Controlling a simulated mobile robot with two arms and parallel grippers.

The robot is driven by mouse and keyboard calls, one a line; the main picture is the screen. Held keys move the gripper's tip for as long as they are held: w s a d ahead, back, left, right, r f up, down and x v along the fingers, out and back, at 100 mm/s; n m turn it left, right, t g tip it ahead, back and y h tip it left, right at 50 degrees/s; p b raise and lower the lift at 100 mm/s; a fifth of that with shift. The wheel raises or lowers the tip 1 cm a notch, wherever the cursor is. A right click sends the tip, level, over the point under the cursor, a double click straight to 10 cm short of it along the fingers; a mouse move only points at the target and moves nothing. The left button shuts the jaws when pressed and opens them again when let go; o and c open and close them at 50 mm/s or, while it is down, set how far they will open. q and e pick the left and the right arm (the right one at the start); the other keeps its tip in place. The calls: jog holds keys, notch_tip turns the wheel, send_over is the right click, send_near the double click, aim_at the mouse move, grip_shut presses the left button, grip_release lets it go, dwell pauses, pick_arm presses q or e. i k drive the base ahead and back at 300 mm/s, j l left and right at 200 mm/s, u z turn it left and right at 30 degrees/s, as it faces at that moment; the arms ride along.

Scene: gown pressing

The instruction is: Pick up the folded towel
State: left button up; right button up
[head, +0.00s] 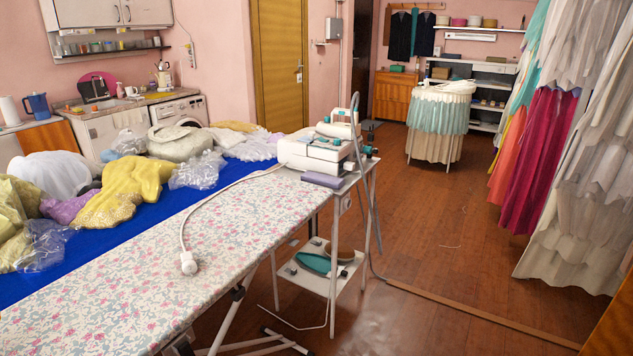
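No item is plainly a folded towel. A small flat purple-grey item (322,179), perhaps folded cloth, lies at the front edge of the small cart's top, beside the white steam unit (312,153). It is too small to tell whether it is a towel. Neither of my grippers shows in the head view.
A floral ironing board (140,270) fills the front left. Behind it, a blue surface (110,238) bears heaped garments and plastic bags. The white cart (325,285) has a lower shelf. Hanging gowns (580,180) line the right. The brown floor (430,240) between is mostly clear.

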aim_at(324, 180)
jog(key=l+u, duration=0.1)
jog(key=u, duration=0.3)
jog(key=i+l+u, duration=0.1)
jog(key=u, duration=0.35)
jog(key=i+l+u, duration=0.1)
jog(key=u, duration=0.3)
jog(key=l+u, duration=0.15)
jog(key=u, duration=0.3)
jog(key=l+u, duration=0.2)
jog(key=l, duration=0.25)
jog(key=l+u, duration=0.15)
jog(key=l, duration=0.25)
jog(key=l+u, duration=0.2)
jog(key=l, duration=0.25)
jog(key=k+l+u, duration=0.2)
jog(key=l, duration=0.2)
jog(key=l+u, duration=0.15)
jog(key=l, duration=0.25)
jog(key=k+l+u, duration=0.2)
jog(key=l, duration=0.2)
jog(key=k+l+u, duration=0.2)
jog(key=l, duration=0.2)
jog(key=i, duration=0.05)
